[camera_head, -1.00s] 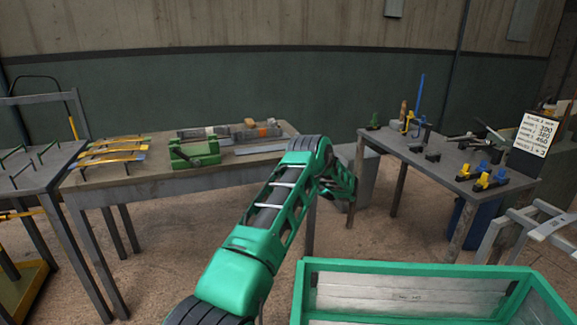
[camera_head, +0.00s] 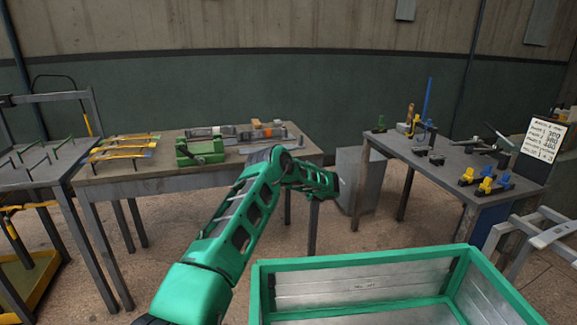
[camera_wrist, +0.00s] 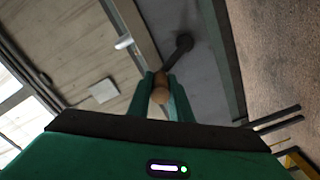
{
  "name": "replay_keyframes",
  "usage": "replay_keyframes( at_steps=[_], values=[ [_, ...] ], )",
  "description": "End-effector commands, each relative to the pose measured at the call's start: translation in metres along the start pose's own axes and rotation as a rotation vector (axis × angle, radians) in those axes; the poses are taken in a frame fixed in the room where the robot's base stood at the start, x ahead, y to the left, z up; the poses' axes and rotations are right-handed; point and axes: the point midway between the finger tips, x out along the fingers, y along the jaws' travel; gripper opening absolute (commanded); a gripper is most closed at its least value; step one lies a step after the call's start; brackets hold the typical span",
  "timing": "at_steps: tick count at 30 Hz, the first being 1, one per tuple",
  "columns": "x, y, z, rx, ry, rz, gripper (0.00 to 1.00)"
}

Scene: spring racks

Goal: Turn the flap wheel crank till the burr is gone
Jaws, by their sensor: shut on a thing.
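My gripper (camera_wrist: 160,92) is shut on a brown, rounded crank handle (camera_wrist: 160,95), with one green finger on each side of it. A dark crank arm (camera_wrist: 175,62) runs from the handle up and right to a round dark hub (camera_wrist: 184,41) against a grey surface. In the head view my gripper (camera_head: 332,188) is small, at the left side of a grey cabinet (camera_head: 362,180) between the two benches. The crank is too small to make out there. I cannot make out the flap wheel or the burr.
A wooden bench (camera_head: 150,180) at the left holds a green vise (camera_head: 200,151) and yellow strips (camera_head: 122,154). A bench (camera_head: 440,187) at the right carries small clamps and a written sign (camera_head: 544,140). A green-rimmed bin (camera_head: 360,265) is in front. Floor shows between the benches.

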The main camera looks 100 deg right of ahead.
Motion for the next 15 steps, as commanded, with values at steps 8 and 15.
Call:
replay_keyframes(
  at_steps=[8, 15],
  values=[
    [-0.0018, 0.0045, 0.0039, -0.033, -0.004, 0.007, 0.00],
    [-0.0023, 0.0065, 0.0047, -0.034, -0.005, 0.009, 0.00]
  ],
)
